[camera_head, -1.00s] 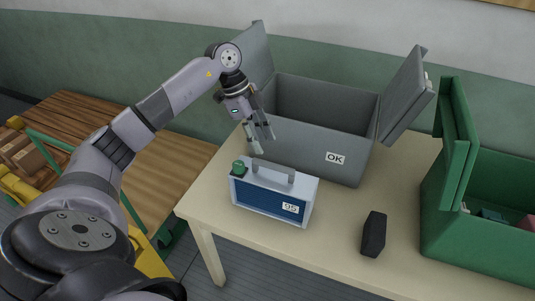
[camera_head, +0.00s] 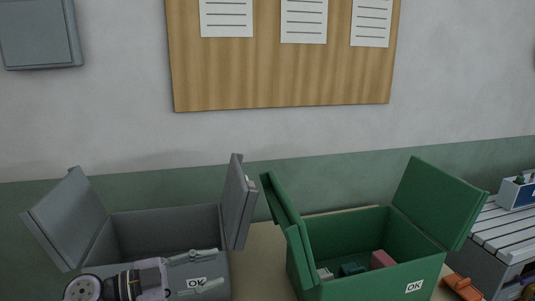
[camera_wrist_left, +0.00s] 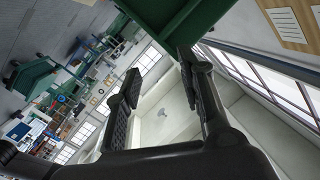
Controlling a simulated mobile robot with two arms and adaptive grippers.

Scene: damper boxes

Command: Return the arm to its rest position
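My left gripper (camera_head: 217,267) is low in the head view, in front of the grey box (camera_head: 165,235) with the OK label. Its two fingers stand apart. In the left wrist view, the left gripper (camera_wrist_left: 160,75) is open, with nothing between its fingers. Part of my left arm shows at the bottom edge of the head view. My right gripper is in neither view now.
An open green box (camera_head: 345,292) with several small things inside stands to the right, its lids raised. An orange object (camera_head: 462,287) lies beside it. A slatted grey table (camera_head: 500,235) is at far right. A notice board (camera_head: 280,75) hangs behind.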

